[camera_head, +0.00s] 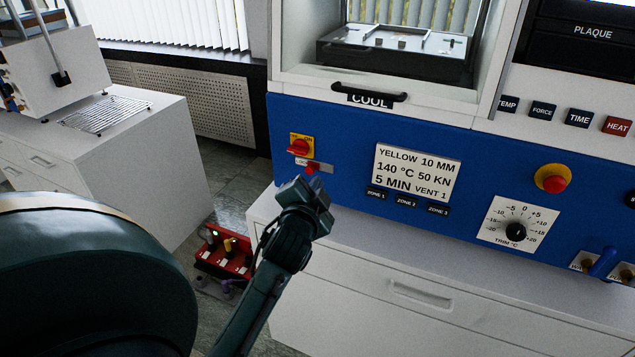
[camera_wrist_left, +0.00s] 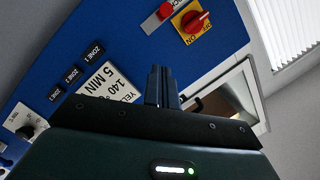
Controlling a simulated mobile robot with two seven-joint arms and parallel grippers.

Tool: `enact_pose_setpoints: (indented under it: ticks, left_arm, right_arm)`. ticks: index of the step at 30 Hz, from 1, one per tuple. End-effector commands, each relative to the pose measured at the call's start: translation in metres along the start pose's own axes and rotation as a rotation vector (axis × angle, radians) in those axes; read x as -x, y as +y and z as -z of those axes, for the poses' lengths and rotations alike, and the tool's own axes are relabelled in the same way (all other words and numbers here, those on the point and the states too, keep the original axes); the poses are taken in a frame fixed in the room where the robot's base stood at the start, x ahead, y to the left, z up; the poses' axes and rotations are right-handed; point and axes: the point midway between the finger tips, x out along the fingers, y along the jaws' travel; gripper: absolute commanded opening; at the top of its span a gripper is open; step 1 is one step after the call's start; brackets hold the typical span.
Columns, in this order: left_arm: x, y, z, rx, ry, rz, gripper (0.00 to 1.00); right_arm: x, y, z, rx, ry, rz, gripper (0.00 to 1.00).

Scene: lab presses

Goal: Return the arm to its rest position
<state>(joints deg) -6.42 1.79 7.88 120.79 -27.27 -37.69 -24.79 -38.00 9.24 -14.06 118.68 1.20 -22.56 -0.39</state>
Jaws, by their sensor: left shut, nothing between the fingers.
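My left gripper (camera_head: 318,193) is shut and empty in the head view. It is raised in front of the blue press panel (camera_head: 350,140), between the red rotary switch on the left and the white recipe label on the right. In the left wrist view its closed dark fingers (camera_wrist_left: 161,86) stand together, with the panel behind them. My left arm comes in from the lower left, its large dark link covering that corner. My right gripper is in neither view.
The panel carries a red rotary switch (camera_head: 299,147), a recipe label (camera_head: 417,173), a red stop button (camera_head: 553,179) and a trim dial (camera_head: 516,231). White drawers (camera_head: 420,290) stand below. A red box (camera_head: 224,254) sits on the floor. A white cabinet (camera_head: 130,150) stands left.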

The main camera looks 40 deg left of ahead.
Motion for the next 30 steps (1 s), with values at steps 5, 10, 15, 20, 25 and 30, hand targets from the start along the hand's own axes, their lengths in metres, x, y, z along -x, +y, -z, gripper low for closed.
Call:
enact_pose_setpoints:
  ticks: [5, 10, 15, 20, 25, 30]
  left_arm:
    - [0.0, 0.0, 0.0, 0.0, 0.0, 0.0, 0.0]
    - [0.0, 0.0, 0.0, 0.0, 0.0, 0.0, 0.0]
    - [0.001, 0.003, 0.0, 0.003, 0.002, -0.007, 0.0]
    - [0.019, 0.051, -0.006, 0.067, 0.033, -0.134, 0.0]
    - [0.082, 0.147, -0.024, 0.257, 0.046, -0.419, 0.0]
    - [0.159, 0.218, -0.042, 0.469, -0.016, -0.666, 0.0]
  right_arm:
    - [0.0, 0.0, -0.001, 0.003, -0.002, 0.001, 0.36]
    - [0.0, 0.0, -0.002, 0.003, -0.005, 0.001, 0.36]
    - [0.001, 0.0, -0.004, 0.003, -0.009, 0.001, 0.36]
    - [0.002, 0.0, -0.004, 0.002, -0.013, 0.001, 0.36]
    - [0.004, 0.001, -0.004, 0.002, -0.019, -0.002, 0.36]
    - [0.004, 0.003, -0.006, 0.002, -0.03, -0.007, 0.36]
